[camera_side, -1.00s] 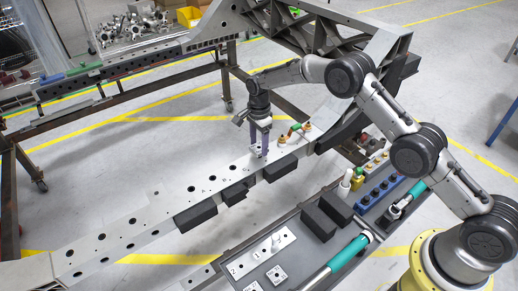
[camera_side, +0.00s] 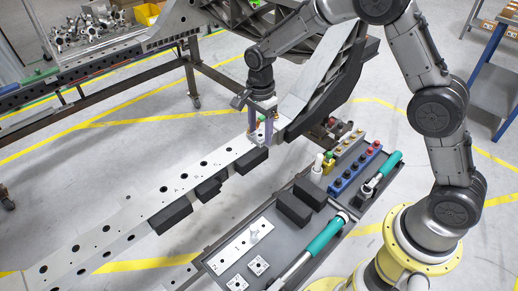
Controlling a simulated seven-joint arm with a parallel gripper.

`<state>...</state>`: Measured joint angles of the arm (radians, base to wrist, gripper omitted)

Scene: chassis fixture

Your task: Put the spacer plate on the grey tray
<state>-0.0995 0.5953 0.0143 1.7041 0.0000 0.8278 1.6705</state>
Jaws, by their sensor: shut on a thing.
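My gripper (camera_side: 263,132) points straight down at the far end of the pale perforated beam (camera_side: 203,164). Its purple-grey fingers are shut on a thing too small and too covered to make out. I cannot tell whether it is the spacer plate, or whether it touches the beam. A green and orange part shows at the fingers. The grey tray (camera_side: 292,237) is in the lower middle, in front of the beam and apart from my gripper.
Black blocks (camera_side: 172,217) line the beam's near side. The tray also carries two black blocks (camera_side: 294,208) and a teal-handled tool (camera_side: 326,236). A blue rack (camera_side: 354,172), small bottles (camera_side: 317,168) and another teal-handled tool (camera_side: 385,167) stand behind. A dark curved frame (camera_side: 330,88) rises beside my gripper.

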